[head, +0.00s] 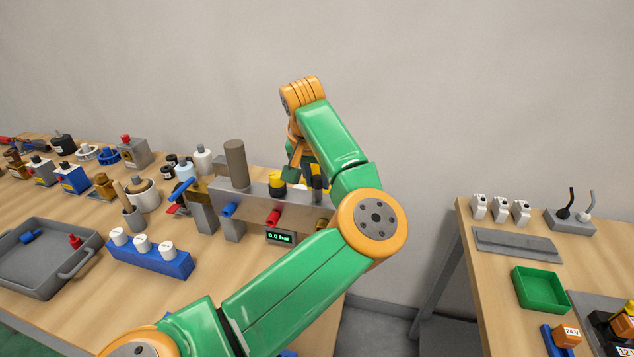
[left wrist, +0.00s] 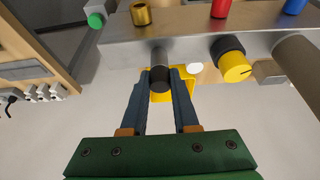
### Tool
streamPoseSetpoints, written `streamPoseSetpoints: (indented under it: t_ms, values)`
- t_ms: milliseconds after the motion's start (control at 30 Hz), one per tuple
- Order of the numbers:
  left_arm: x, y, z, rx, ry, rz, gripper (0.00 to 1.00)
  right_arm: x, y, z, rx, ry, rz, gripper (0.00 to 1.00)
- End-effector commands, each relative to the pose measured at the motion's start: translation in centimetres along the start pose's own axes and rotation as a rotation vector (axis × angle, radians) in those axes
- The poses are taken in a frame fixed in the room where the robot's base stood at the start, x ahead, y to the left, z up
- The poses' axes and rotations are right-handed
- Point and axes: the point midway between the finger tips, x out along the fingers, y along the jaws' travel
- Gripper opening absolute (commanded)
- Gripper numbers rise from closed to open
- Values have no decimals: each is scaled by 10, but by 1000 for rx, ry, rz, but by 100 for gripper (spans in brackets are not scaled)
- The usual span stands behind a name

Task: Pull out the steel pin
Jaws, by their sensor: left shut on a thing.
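The steel pin shows best in the left wrist view as a short grey shaft (left wrist: 158,56) ending in a dark round head (left wrist: 159,84), at the edge of the grey manifold block (left wrist: 125,51). A yellow bracket (left wrist: 187,88) is beside and behind the head. My left gripper (left wrist: 160,76) is shut on the dark head, one blue finger on each side. In the head view the left gripper (head: 308,176) is at the right end of the block (head: 252,196), partly hidden by my arm. My right gripper is not in view.
A yellow-and-black knob (head: 277,183) stands close left of the gripper, and a tall brown-grey cylinder (head: 236,164) farther left. The block's front carries coloured fittings and a display (head: 281,237) reading 0.0 bar. A blue rack (head: 150,257) and grey tray (head: 40,283) are leftward.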

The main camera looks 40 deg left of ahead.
Motion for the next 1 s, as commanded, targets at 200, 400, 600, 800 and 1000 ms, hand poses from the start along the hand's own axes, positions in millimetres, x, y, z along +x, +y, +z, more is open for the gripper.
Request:
streamPoseSetpoints:
  t_ms: [200, 400, 600, 800, 1000]
  values:
    - [0, 0, 0, 0, -1, 0, 0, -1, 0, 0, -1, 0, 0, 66]
    - [-5, 0, -2, 0, -1, 0, 0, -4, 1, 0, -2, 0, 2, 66]
    - [-9, 0, -4, 0, -1, 0, 0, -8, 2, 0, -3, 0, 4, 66]
    - [-12, 0, -5, 0, 0, 0, 0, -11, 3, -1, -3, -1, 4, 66]
    - [-13, 0, -5, 0, 0, 0, 0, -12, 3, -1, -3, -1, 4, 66]
